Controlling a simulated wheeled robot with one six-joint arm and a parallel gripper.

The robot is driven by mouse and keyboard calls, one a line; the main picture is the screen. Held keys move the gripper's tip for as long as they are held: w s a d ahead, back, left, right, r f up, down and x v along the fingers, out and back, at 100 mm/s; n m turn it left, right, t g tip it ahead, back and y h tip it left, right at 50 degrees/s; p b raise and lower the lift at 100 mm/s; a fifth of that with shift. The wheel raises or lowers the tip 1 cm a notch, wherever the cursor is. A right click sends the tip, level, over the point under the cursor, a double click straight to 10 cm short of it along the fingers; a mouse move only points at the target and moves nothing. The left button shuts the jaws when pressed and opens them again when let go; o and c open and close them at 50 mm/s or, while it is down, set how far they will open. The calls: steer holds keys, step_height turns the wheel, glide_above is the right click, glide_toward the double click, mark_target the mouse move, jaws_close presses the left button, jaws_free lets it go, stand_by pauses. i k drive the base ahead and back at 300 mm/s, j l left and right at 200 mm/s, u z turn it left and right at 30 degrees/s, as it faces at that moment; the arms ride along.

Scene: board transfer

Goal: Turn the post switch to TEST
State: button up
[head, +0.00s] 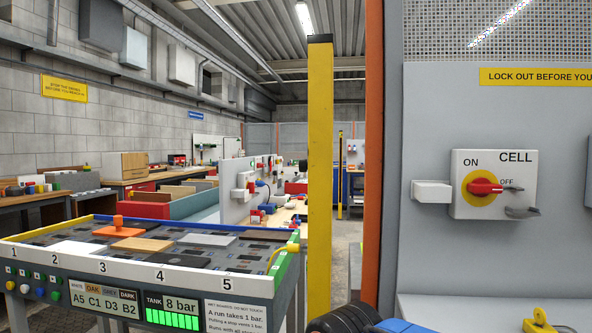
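No switch with a readable TEST mark is in view. A rotary switch (484,188) with a red handle on a yellow disc sits on a pale box marked CELL, on the grey panel at the right. Its readable marks are ON and OFF, and the red handle lies roughly level, its right end near OFF. Farther back, a pale upright panel (237,200) carries small red and white fittings, too small to read. My gripper is not in view.
A slotted board table (25,252) with boards and an orange-handled piece (119,227) stands at the left. A yellow post (320,170) rises mid-view beside an orange upright (373,150). A dark rounded part and a blue part show at the bottom edge.

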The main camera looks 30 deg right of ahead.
mark_target(302, 165)
steer(key=i+j+z, duration=0.25)
steer(key=z, duration=0.25)
steer(key=i+j+z, duration=0.3)
steer(key=z, duration=0.15)
steer(key=k+j, duration=0.1)
steer(key=j, duration=1.45)
steer(key=k+j, duration=0.15)
steer(key=j, duration=0.6)
steer(key=i+z, duration=0.05)
